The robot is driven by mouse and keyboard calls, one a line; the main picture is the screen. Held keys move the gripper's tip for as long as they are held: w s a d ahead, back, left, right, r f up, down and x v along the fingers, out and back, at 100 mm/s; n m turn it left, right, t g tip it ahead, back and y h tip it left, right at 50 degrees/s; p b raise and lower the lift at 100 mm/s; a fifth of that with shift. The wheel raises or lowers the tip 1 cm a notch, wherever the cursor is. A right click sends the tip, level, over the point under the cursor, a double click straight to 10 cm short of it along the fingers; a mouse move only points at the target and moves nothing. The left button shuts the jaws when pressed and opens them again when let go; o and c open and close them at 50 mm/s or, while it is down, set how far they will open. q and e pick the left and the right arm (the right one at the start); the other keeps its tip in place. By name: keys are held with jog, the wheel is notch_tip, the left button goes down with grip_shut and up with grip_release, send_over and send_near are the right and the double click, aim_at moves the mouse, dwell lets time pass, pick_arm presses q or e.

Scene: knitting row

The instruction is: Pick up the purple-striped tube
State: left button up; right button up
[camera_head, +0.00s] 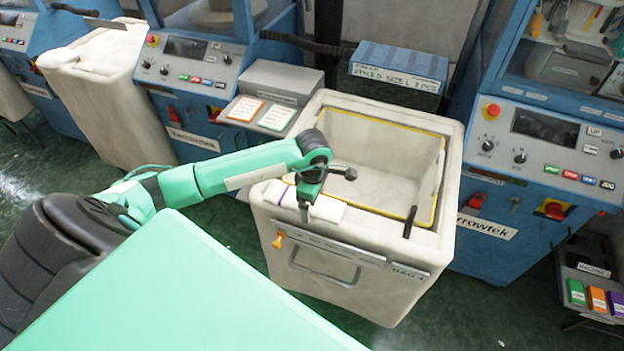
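A white piece with a purple stripe (284,196), which looks like the purple-striped tube, lies on the front left rim of the pale bin (452,250). My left gripper (305,207) points down over it, with its fingertips at the piece. The gripper hides the middle of the piece; white shows on both sides. The fingers are small and dark, and I cannot tell whether they are open or closed around it. My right gripper is not in view.
The bin's cavity, edged in yellow, looks empty. A dark handle (410,222) stands up on its front right rim. Blue machines (520,225) stand behind and to both sides. A grey box (282,80) and a blue box (398,70) sit behind the bin.

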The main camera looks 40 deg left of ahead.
pick_arm(q)
jog(key=shift+c, duration=0.4)
jog(key=c, duration=1)
jog(key=shift+r, duration=0.15)
